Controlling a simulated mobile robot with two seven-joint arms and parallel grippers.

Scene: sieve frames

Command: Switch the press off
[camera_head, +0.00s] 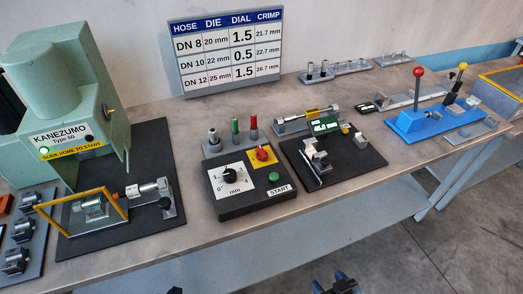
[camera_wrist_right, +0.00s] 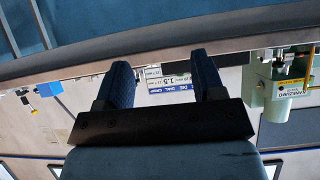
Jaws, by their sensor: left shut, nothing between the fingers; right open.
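The green press (camera_head: 60,90), labelled KANEZUMO Type 60, stands at the left of the bench. A green lamp (camera_head: 44,151) shows on its front. The black control box (camera_head: 240,203) sits in the bench middle, with a red rotary knob (camera_head: 262,153) on a yellow plate, a black dial (camera_head: 231,176) and a green START button (camera_head: 274,179). The press also shows upside down in the right wrist view (camera_wrist_right: 290,80). My left gripper (camera_head: 175,290) is shut and empty at the bottom edge, mostly cut off. My right gripper (camera_head: 335,282) is open and empty below the bench front.
A yellow guard frame (camera_head: 85,197) and a metal fitting (camera_head: 148,191) are at the press. A settings chart (camera_head: 232,50) stands behind. A caliper (camera_head: 322,122), a black mat with a gauge (camera_head: 345,165) and a blue lever device (camera_head: 425,118) lie right. The front bench strip is clear.

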